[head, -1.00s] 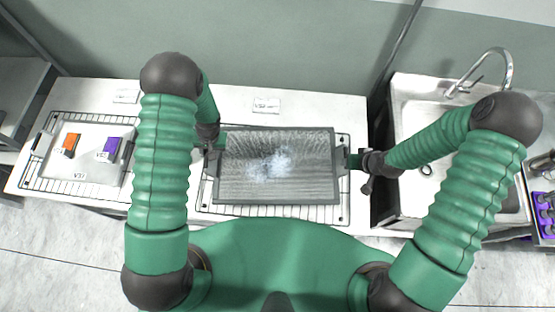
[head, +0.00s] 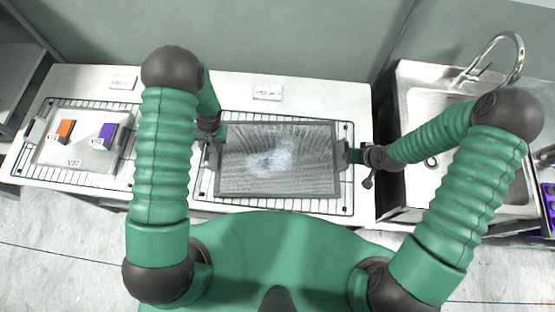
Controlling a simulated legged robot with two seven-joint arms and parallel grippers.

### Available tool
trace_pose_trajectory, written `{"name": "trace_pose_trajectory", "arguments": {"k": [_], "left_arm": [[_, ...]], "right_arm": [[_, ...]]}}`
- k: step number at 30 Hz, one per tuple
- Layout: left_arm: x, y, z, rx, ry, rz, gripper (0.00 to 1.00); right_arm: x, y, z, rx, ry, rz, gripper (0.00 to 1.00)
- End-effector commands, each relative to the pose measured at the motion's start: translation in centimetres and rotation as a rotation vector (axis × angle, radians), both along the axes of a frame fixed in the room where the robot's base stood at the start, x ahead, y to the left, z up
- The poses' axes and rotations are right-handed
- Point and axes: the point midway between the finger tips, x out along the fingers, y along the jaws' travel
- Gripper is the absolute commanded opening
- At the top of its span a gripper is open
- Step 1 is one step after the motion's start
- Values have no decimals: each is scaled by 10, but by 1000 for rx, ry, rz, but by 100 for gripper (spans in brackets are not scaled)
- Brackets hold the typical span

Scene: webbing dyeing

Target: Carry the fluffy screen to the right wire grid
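The fluffy screen (head: 305,180) is a grey framed mesh panel with a pale fluffy patch in its middle. It lies flat over the right wire grid (head: 345,200), whose black wires show around its edges. I cannot tell whether it touches the grid. My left gripper (head: 213,148) is at the screen's left end handle, and my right gripper (head: 353,155) is at its right end handle. Both appear shut on the handles, though the fingers are partly hidden by my arms.
A label card (head: 267,92) lies behind the screen. A sink (head: 425,105) with a tap stands at the right.

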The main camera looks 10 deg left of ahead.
Motion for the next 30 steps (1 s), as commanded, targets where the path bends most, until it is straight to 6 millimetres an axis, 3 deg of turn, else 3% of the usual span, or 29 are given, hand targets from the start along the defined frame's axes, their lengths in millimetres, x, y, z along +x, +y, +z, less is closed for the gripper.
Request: {"name": "trace_pose_trajectory", "arguments": {"k": [1,4,14,24,30], "left_arm": [[-3,6,0,7,5,6,43],[-2,5,0,5,5,5,56],[0,0,7,1,0,3,56],[3,-16,85,2,-3,4,56],[3,-21,113,3,3,4,56]], "right_arm": [[2,-5,2,-5,-3,-8,24],[1,-3,2,-3,-1,-6,37],[0,0,2,0,0,0,37],[-1,1,2,1,1,3,37],[0,1,2,1,2,3,37]]}}
